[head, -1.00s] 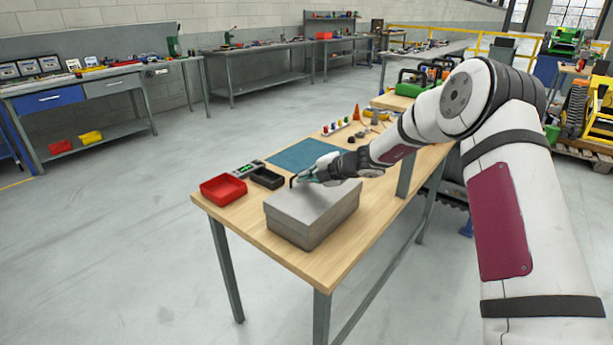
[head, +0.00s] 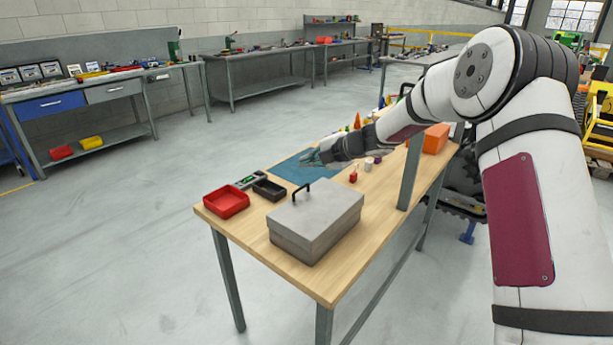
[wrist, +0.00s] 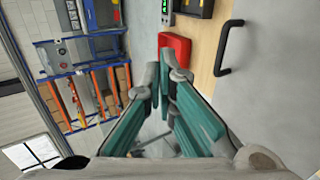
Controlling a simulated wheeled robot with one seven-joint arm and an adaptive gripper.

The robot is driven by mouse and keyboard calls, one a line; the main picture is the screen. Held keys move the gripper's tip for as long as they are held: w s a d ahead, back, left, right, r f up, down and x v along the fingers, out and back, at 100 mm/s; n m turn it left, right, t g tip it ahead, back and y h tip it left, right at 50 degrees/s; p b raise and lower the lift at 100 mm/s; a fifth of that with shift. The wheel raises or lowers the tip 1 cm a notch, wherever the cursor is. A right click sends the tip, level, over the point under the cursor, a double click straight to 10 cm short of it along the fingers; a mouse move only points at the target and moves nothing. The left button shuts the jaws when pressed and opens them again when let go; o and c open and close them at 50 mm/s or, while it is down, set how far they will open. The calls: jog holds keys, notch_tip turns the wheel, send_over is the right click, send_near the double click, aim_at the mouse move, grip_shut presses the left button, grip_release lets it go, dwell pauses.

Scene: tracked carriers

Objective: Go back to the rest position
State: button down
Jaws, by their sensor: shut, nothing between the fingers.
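My gripper (head: 312,158) is above the wooden table, over the blue mat (head: 290,170) and behind the grey box in the head view. It is shut and empty; its teal fingers (wrist: 160,95) meet at the tips in the wrist view. The grey box (head: 318,235) stands on the table with its lid on. Its black handle (head: 299,191) is free and apart from my gripper; the handle also shows at the right of the wrist view (wrist: 228,48).
A red tray (head: 226,203) and a black tray (head: 268,190) sit left of the box on the wooden table (head: 375,240). A grey post (head: 412,170) rises at the table's right. Small coloured parts and an orange block (head: 436,138) lie farther back. The floor at left is clear.

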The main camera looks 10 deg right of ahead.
jog(key=s+a+r+n+g, duration=0.2)
jog(key=s+r+n, duration=0.8)
jog(key=r, duration=0.1)
jog(key=s+d+r+n+g+h, duration=0.1)
jog(key=s+r+n, duration=0.1)
jog(key=s+n, duration=0.55)
jog(key=s+d+r+n+h, duration=0.1)
jog(key=s+r+n+h, duration=0.1)
jog(key=s+n, duration=0.5)
jog(key=s+d+f+n+h, duration=0.1)
jog(key=s+d+n, duration=0.2)
jog(key=s+n, duration=0.3)
jog(key=s+d+f+n+h, duration=0.1)
jog(key=s+d+n, duration=0.3)
jog(key=s, duration=0.9)
jog(key=s+d+f+n+g+h, duration=0.1)
jog(key=s+d+f+n+h, duration=0.1)
jog(key=s+n, duration=0.7)
jog(key=shift+s+d+n+h, duration=0.3)
jog(key=shift+d+n+h, duration=0.45)
jog(key=shift+d, duration=0.45)
